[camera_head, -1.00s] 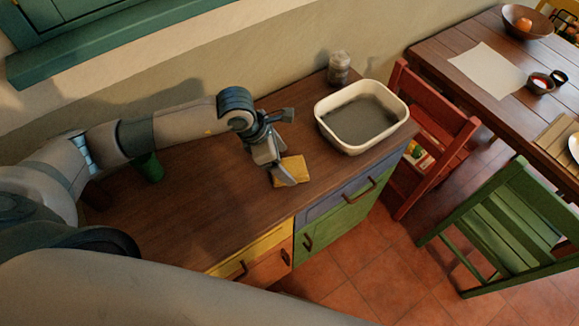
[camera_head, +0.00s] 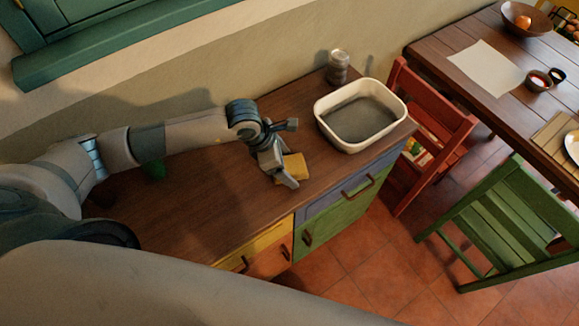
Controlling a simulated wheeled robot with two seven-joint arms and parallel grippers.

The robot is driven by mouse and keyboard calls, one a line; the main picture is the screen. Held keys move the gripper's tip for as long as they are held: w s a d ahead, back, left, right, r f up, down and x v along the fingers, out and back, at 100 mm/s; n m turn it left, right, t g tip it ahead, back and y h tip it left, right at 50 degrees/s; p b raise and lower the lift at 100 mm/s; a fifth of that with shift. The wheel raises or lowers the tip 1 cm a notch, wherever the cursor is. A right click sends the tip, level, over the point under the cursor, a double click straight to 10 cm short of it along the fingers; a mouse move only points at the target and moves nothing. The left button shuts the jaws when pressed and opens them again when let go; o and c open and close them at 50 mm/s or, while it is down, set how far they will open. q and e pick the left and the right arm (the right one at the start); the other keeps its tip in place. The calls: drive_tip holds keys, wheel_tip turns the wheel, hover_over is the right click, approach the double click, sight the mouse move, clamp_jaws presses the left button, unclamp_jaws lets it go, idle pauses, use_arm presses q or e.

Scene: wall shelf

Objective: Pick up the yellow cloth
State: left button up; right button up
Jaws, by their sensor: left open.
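The yellow cloth (camera_head: 295,165) lies folded, as a small flat block, on the wooden top of the cabinet, left of the white basin. My left gripper (camera_head: 287,177) is over the cloth's left and front side, pointing down, with its fingers apart. The near finger hides part of the cloth. I cannot tell whether the fingers touch it. My right gripper is not in view.
A white basin (camera_head: 324,107) with a grey inside stands right of the cloth, and a jar (camera_head: 338,67) stands behind it. The cabinet top (camera_head: 215,205) is clear in front. A red chair (camera_head: 440,120) stands beyond the right end.

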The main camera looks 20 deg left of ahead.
sight(297, 165)
use_arm(q)
drive_tip(key=shift+f, duration=0.15)
drive_tip(key=c, duration=1.2)
drive_tip(key=shift+c, duration=0.2)
drive_tip(key=shift+r, duration=0.25)
drive_tip(key=r+b, duration=0.1)
drive_tip(key=r, duration=0.1)
drive_tip(key=r+b, duration=0.2)
drive_tip(key=shift+d, duration=0.4)
drive_tip(key=w+d+r+b, duration=0.1)
drive_tip(key=d+r+b, duration=0.3)
drive_tip(key=d+r, duration=0.3)
drive_tip(key=shift+d+b, duration=0.3)
drive_tip(key=shift+d, duration=1.6)
drive_tip(key=shift+f, duration=0.1)
